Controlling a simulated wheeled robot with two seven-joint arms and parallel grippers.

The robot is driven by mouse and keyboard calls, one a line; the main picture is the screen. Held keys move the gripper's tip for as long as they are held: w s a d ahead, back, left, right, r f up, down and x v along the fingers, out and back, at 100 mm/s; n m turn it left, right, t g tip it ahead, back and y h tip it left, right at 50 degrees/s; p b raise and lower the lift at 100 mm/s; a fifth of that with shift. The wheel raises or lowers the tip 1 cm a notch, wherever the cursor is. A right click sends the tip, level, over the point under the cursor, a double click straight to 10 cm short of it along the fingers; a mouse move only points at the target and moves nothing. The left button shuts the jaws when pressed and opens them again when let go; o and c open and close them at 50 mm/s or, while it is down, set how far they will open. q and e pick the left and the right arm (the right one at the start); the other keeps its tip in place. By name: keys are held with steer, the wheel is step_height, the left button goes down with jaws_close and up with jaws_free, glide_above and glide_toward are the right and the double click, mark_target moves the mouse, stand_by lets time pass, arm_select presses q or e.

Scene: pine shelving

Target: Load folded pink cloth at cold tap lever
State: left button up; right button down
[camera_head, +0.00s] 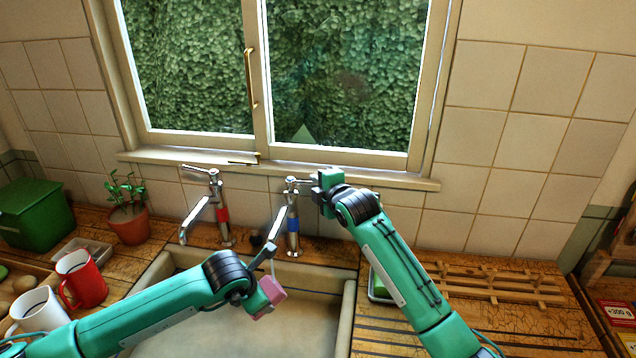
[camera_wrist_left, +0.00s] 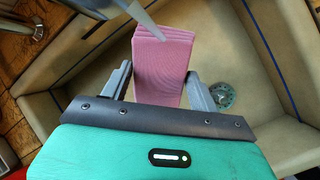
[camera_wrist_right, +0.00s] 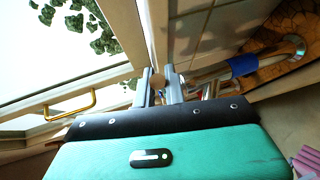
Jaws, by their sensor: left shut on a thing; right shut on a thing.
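The folded pink cloth (camera_head: 268,298) is held over the sink (camera_head: 350,310) by my left gripper (camera_head: 262,282). In the left wrist view the folded layers of the cloth (camera_wrist_left: 162,60) stand up between the two fingers, and a metal spout (camera_wrist_left: 142,14) crosses in front of its upper edge. The cold tap (camera_head: 292,224) has a blue band and stands behind the sink. My right gripper (camera_head: 312,186) is shut on its lever (camera_head: 298,181) at the top. In the right wrist view the lever's end shows between the close-set fingers (camera_wrist_right: 159,84).
The red-banded tap (camera_head: 222,214) stands left of the cold tap. A potted plant (camera_head: 128,220), red mug (camera_head: 84,278), white mug (camera_head: 38,310) and green box (camera_head: 36,216) are at left. A wooden rack (camera_head: 500,282) lies at right. The window sill (camera_head: 400,180) runs close behind the taps.

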steer(key=shift+s+a+f+m+t+h, duration=0.15)
steer(key=shift+s+m+t+h, duration=0.25)
steer(key=shift+m+h, duration=0.4)
steer(key=c, duration=1.5)
jaws_free()
steer(key=shift+o, duration=0.2)
steer(key=shift+s, duration=0.1)
steer(key=v, duration=1.2)
steer(key=shift+a, duration=0.1)
